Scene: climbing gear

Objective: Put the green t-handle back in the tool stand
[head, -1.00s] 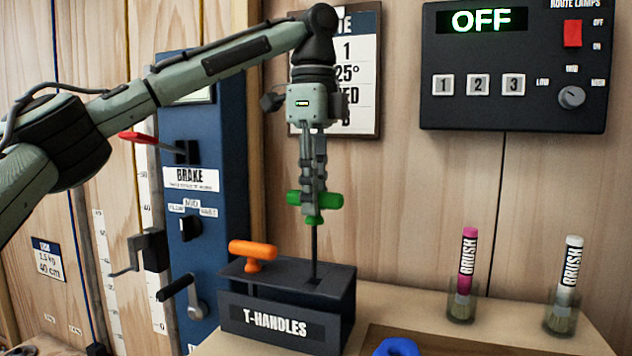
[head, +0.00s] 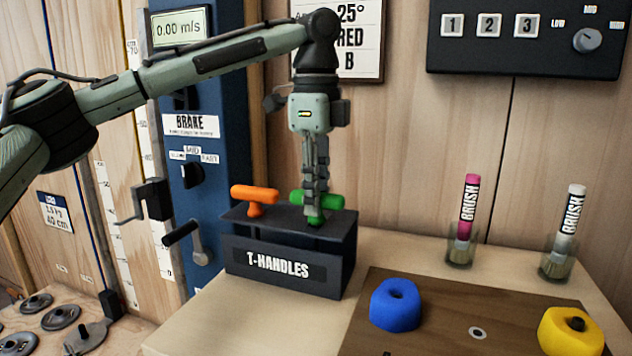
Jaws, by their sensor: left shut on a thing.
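The green t-handle (head: 331,202) is at the right side of the dark tool stand (head: 235,250), which is labelled T-HANDLES. Its green grip sits just above the stand's top, and its dark shaft is no longer visible below the grip. My left gripper (head: 316,208) points straight down and is shut on the green grip. The orange t-handle (head: 255,195) stands in the left side of the same stand, beside the gripper and apart from it. My right gripper is not in view.
A blue hold (head: 396,304) and a yellow hold (head: 571,332) lie on a brown board (head: 460,310) at front right. Two brushes, pink (head: 467,215) and white (head: 567,228), stand in clear cups. A blue brake panel (head: 225,130) with cranks rises behind left.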

